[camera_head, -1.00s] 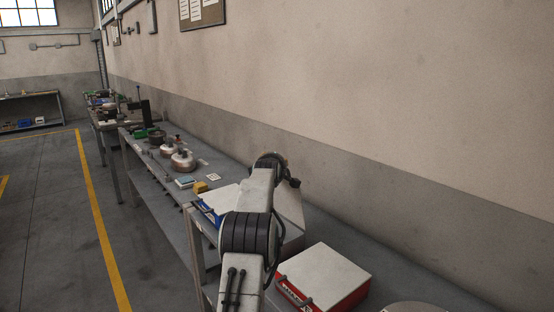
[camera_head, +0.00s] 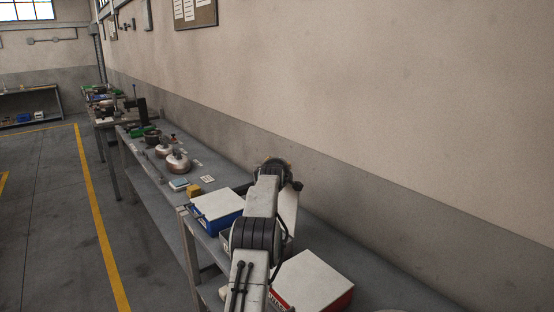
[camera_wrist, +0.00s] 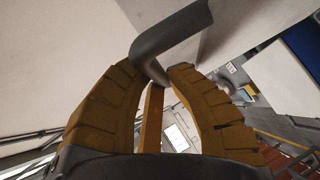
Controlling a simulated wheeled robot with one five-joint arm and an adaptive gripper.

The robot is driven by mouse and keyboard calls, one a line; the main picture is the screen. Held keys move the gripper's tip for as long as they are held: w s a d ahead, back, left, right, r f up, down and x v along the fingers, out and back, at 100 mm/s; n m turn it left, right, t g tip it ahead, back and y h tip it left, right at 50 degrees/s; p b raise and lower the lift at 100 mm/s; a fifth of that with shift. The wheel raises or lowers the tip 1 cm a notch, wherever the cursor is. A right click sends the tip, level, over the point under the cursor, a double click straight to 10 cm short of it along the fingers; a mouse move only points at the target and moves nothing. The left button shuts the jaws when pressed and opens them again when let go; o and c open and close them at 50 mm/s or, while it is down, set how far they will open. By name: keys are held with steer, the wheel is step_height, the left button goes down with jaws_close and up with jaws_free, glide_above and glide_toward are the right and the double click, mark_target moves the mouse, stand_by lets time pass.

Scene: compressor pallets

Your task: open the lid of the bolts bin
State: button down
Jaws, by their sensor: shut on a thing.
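The middle bin (camera_head: 226,241), between a blue and a red one, is mostly hidden behind my arm. I cannot read a label on it. Its pale lid (camera_head: 289,208) stands steeply tilted up on the wall side, partly behind my arm. In the wrist view my gripper (camera_wrist: 154,78) has its brown fingers shut on a dark, bent lid handle (camera_wrist: 172,42). In the head view the fingertips are hidden by my arm.
A blue bin (camera_head: 228,221) with a white lid stands just beyond. A red bin (camera_head: 342,301) with a white lid stands nearer.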

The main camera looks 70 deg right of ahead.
steer(key=shift+s+d+f+p, duration=0.15)
steer(key=shift+s+d+p, duration=0.2)
steer(key=shift+p, duration=0.95)
steer(key=c, duration=1.4)
jaws_free()
steer(key=shift+a, duration=0.15)
steer(key=v, duration=1.1)
steer(key=shift+a, duration=0.35)
